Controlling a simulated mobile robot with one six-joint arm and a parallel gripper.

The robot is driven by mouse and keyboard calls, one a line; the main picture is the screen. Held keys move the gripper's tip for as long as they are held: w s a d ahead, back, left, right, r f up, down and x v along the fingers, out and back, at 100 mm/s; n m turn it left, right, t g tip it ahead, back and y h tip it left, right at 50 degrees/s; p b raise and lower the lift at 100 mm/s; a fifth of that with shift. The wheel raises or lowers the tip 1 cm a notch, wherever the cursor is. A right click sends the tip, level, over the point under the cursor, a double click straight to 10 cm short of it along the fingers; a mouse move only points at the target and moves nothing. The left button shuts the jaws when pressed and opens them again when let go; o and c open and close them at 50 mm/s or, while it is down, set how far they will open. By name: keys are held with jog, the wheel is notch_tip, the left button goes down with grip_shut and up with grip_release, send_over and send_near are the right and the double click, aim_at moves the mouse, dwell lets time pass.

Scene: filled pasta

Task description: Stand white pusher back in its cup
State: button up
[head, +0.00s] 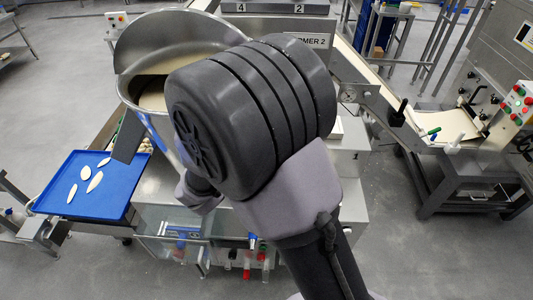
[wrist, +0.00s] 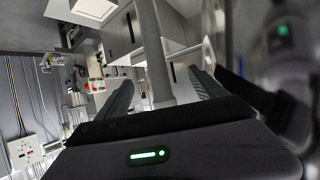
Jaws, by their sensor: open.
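My gripper (wrist: 160,78) shows in the wrist view with its two dark fingers apart. A pale grey round bar (wrist: 151,45) runs down the picture between the fingers, with gaps on both sides. I cannot tell whether this bar is the white pusher or part of a machine. In the head view my arm hides the gripper. I cannot clearly pick out the white pusher or its cup there. A small white piece (head: 459,138) lies by the conveyor at the right, too small to identify.
A steel hopper (head: 131,50) with pale dough stands behind my arm. A blue tray (head: 112,207) with several pale pasta pieces is at the left. A conveyor (head: 375,82) slopes down at the right, with a black upright handle (head: 398,112) beside it. Grey floor is clear at lower right.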

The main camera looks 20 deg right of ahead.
jog(key=s+a+b, duration=0.4)
jog(key=s+a, duration=0.1)
jog(key=shift+s+a, duration=0.15)
jog(key=shift+a, duration=0.15)
dwell(0.5)
